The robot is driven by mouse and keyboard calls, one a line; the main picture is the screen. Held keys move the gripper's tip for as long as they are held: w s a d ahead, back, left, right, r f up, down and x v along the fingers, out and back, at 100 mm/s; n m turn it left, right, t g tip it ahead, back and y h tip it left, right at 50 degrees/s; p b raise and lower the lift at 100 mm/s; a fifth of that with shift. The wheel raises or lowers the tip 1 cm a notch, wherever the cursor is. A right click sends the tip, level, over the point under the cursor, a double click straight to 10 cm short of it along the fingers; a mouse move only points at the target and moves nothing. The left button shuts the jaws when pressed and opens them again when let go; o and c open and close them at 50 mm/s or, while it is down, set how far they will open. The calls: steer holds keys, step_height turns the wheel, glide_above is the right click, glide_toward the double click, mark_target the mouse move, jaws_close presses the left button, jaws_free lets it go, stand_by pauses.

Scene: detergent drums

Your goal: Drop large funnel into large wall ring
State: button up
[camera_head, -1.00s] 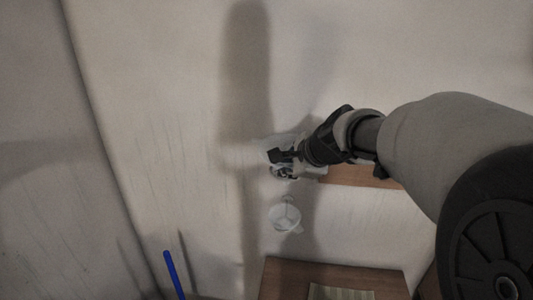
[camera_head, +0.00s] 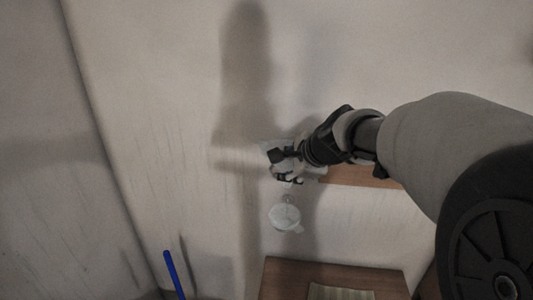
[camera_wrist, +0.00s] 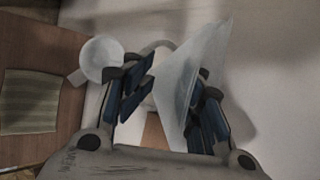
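The large funnel (camera_wrist: 190,75) is a pale translucent cone, tilted between my gripper's fingers in the wrist view. In the head view the funnel (camera_head: 268,147) is pale and partly hidden behind my gripper (camera_head: 283,167). In the wrist view my gripper (camera_wrist: 170,98) has its blue-padded fingers spread apart. A pale curved band (camera_wrist: 160,46) behind the funnel may be part of the wall ring. The rest of the ring is hidden.
A white round piece (camera_head: 285,217) is below my gripper; it also shows at left in the wrist view (camera_wrist: 101,59). A wooden board (camera_head: 358,176) is beside the gripper. A wooden surface with a striped mat (camera_head: 340,292) is lower down. A blue rod (camera_head: 174,273) stands lower left.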

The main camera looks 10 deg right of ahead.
steer(key=shift+s, duration=0.1)
steer(key=v, duration=1.2)
steer(key=s+a+f+n+g+h+b, duration=0.1)
steer(key=s+f+n+g+b, duration=0.1)
steer(key=s+f+n+b, duration=0.5)
steer(key=s+a+f+n+g+h+b, duration=0.1)
steer(key=s+a+f+n+g+b, duration=0.1)
steer(key=s+f+n+b, duration=0.5)
steer(key=s+f+n, duration=0.2)
steer(key=s+f, duration=0.3)
steer(key=f, duration=0.2)
steer(key=s+f+n, duration=0.3)
steer(key=s+f, duration=0.3)
steer(key=f, duration=0.2)
steer(key=shift+f+h+b, duration=0.2)
steer(key=shift+h+b, duration=0.2)
steer(key=shift+a, duration=0.1)
